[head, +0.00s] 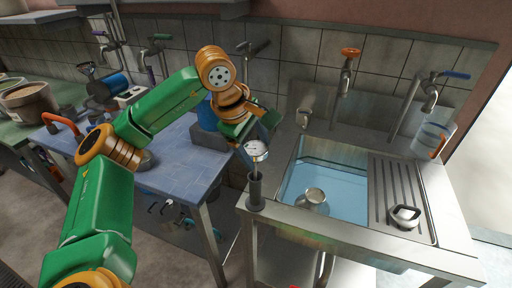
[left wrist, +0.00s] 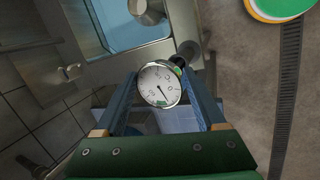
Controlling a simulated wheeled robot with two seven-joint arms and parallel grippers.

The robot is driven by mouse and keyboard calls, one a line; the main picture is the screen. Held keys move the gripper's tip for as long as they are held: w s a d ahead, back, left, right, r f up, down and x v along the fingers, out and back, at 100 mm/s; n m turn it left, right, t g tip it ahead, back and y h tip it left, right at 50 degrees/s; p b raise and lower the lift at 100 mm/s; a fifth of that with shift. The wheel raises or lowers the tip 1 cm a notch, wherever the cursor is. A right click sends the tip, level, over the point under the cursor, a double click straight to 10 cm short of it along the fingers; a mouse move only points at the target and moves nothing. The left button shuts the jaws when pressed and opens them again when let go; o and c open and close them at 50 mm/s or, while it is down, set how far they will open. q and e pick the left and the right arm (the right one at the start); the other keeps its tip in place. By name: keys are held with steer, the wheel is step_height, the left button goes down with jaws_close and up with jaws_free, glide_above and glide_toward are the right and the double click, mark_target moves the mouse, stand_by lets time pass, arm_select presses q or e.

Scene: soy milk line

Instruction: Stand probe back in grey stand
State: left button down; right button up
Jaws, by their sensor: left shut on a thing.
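The probe has a round white dial (head: 256,150) with a thin stem below it. My left gripper (head: 257,136) is shut on the probe just above the sink's front left corner. In the left wrist view the dial (left wrist: 160,84) faces the camera between the two fingers. The grey stand (head: 255,190) is a dark upright tube on the sink's rim, directly under the dial in the head view. Its dark end (left wrist: 187,55) shows just behind the dial in the left wrist view. I cannot tell whether the stem tip is inside the tube. My right gripper is not in view.
The sink basin (head: 296,190) holds water and a metal cup (head: 314,197). A drainboard (head: 398,190) with a small metal item (head: 405,215) lies to the right. A blue-topped table (head: 180,165) stands left of the sink. Taps (head: 346,70) line the tiled wall.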

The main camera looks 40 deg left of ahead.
arm_select(q)
steer(key=shift+f+b, duration=1.1)
steer(key=shift+f, duration=0.35)
jaws_free()
steer(key=v, duration=0.7)
steer(key=shift+s+r, duration=0.1)
